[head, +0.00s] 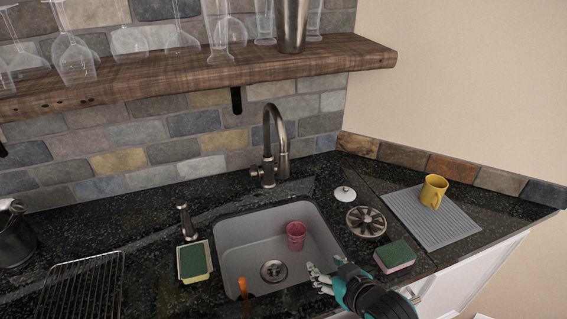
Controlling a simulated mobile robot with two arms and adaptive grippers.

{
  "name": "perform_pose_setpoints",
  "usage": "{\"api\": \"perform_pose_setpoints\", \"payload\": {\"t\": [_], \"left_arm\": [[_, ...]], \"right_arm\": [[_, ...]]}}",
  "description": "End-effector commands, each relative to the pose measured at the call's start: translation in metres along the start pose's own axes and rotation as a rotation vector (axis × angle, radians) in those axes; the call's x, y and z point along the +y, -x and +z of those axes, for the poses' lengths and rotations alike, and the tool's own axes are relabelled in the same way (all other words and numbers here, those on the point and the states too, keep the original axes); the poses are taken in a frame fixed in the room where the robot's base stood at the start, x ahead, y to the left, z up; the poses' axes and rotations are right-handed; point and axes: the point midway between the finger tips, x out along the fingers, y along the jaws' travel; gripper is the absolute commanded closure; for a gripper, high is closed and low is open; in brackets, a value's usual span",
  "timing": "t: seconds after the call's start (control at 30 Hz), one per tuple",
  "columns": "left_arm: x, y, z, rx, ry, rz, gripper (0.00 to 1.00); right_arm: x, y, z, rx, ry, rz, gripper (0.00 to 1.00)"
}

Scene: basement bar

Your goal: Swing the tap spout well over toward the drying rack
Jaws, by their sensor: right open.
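The dark metal tap (268,150) stands behind the sink, with a tall gooseneck. Its spout (283,158) arches forward and slightly right, its end over the back of the sink. The drying rack (82,290), a dark wire grid, lies on the counter at the lower left, partly cut off by the frame. My right gripper (318,278) is open and appears empty at the front right of the sink, well in front of the tap and not touching it. My left gripper is not in view.
The grey sink (228,262) holds a pink cup (296,235). A soap dispenser (186,221) and a sponge on a tray (194,262) are left of it. Right are a round metal strainer (366,222), another sponge (395,256) and a yellow mug (433,191) on a grey mat (432,225). A glass-laden shelf (190,70) hangs above.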

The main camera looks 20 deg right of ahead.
Motion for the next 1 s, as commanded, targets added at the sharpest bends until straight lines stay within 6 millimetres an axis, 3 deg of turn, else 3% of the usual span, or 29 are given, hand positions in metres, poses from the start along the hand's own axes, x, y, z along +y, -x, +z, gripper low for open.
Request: {"api": "perform_pose_setpoints", "payload": {"t": [0.2, 0.3, 0.57, 1.0], "left_arm": [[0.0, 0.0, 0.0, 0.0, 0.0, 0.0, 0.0], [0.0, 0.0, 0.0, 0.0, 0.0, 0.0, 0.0], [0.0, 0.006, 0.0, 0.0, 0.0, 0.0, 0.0], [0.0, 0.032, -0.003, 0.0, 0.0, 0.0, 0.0]], "right_arm": [[0.022, -0.013, -0.1, 0.389, -0.005, -0.058, 0.49], [0.027, -0.008, -0.13, 0.51, -0.008, -0.091, 0.49], [0.028, -0.015, -0.156, 0.581, -0.014, -0.112, 0.49], [0.018, -0.092, -0.207, 0.577, -0.012, -0.111, 0.49]]}}
